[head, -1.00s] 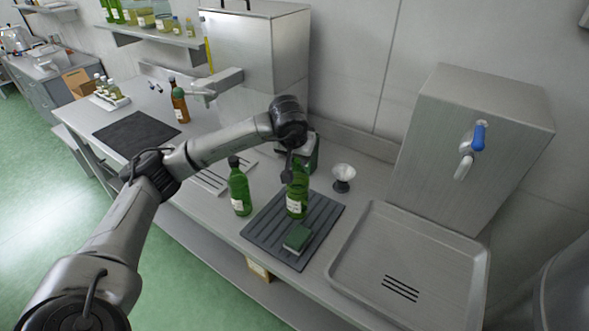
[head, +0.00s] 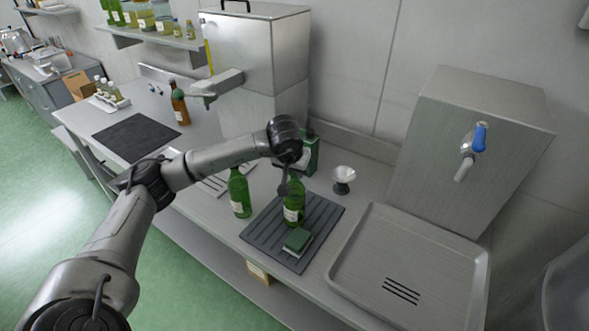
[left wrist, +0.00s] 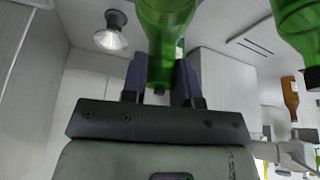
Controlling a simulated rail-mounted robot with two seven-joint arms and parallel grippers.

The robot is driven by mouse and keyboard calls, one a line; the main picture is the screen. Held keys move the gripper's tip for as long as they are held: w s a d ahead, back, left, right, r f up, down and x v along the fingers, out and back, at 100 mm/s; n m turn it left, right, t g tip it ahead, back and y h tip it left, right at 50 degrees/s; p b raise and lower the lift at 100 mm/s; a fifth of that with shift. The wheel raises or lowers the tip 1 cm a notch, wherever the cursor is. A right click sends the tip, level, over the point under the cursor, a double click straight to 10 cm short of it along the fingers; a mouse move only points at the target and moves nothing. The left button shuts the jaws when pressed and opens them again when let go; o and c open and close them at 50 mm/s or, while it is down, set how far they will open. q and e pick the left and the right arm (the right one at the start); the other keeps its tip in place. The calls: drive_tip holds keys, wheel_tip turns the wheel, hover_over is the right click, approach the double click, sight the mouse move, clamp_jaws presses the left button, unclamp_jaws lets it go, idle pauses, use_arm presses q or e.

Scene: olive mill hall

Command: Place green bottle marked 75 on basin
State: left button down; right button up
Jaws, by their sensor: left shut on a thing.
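A green bottle (head: 293,208) with a pale label is upright over the dark ribbed mat (head: 262,232). I cannot tell whether it touches the mat. My left gripper (head: 288,185) is shut on its upper part. In the left wrist view the bottle (left wrist: 166,35) sits between the two fingers (left wrist: 160,85). A second green bottle (head: 239,193) stands left of the mat. Its label is too small to read, as is the held one's. The grey basin (head: 345,262), with a slotted drain, is at the right and looks empty. My right gripper is not in view.
A green sponge (head: 298,239) lies on the mat's front part. A small white-topped funnel (head: 343,178) and a green tin (head: 308,153) stand behind the mat. A tap box (head: 480,140) with a blue lever rises behind the basin.

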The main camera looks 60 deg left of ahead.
use_arm(q)
drive_tip(key=shift+f, duration=0.15)
drive_tip(key=c, duration=0.9)
unclamp_jaws()
